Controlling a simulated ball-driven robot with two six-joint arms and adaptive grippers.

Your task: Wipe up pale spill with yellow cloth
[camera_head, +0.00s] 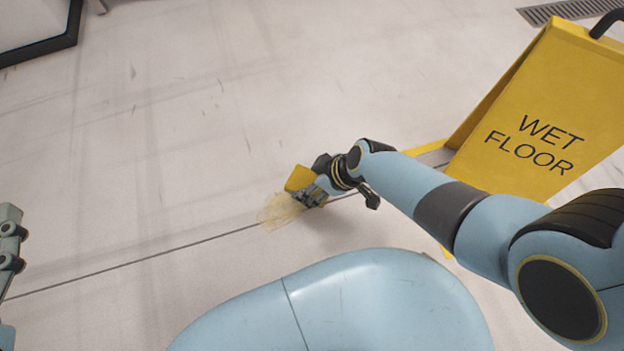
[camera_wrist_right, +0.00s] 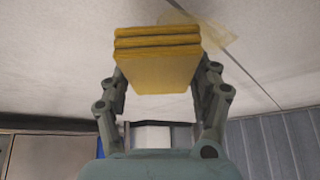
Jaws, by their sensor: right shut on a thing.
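The pale spill (camera_head: 279,212) is a thin, yellowish, see-through patch on the floor, across a dark floor seam. The yellow cloth (camera_head: 299,178) is folded into a thick pad, and my right gripper (camera_head: 313,193) is shut on it at the spill's upper right edge. In the right wrist view the cloth (camera_wrist_right: 157,68) sits between both fingers, with part of the spill (camera_wrist_right: 212,36) showing beyond it. I cannot tell whether the cloth touches the floor. My left gripper (camera_head: 10,240) shows only in part at the left edge, and its fingertips are not clear.
A yellow wet floor sign (camera_head: 545,115) stands at the right, close to my right arm. A floor drain grate (camera_head: 570,10) lies at the top right. A dark-edged fixture (camera_head: 40,40) is at the top left. The floor left of the spill is clear.

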